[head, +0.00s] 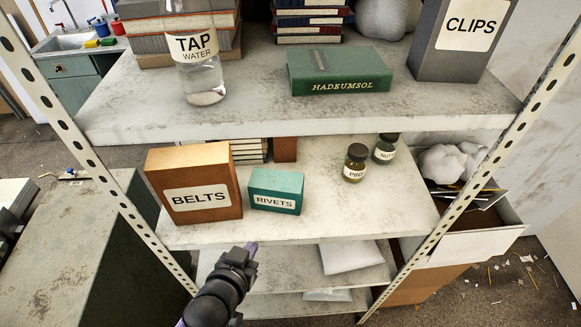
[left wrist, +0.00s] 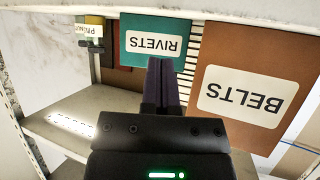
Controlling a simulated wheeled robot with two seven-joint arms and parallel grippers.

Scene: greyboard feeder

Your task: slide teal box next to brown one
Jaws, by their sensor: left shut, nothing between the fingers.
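The teal box (head: 276,190), labelled RIVETS, stands upright on the middle shelf. The brown box (head: 193,183), labelled BELTS, is larger and stands to its left, with a narrow gap between them. My left gripper (head: 249,248) is shut and empty, in front of and below the shelf's front edge, near the gap. The left wrist view is upside down. There the shut fingers (left wrist: 161,84) overlap the lower view of the teal box (left wrist: 153,40), with the brown box (left wrist: 245,90) to the right. My right gripper is not in view.
Two small dark jars, PINS (head: 355,162) and NUTS (head: 385,148), stand right of the teal box with clear shelf between. Stacked books (head: 248,149) are behind. The upper shelf (head: 260,118) hangs above, and perforated posts (head: 100,180) flank the shelf.

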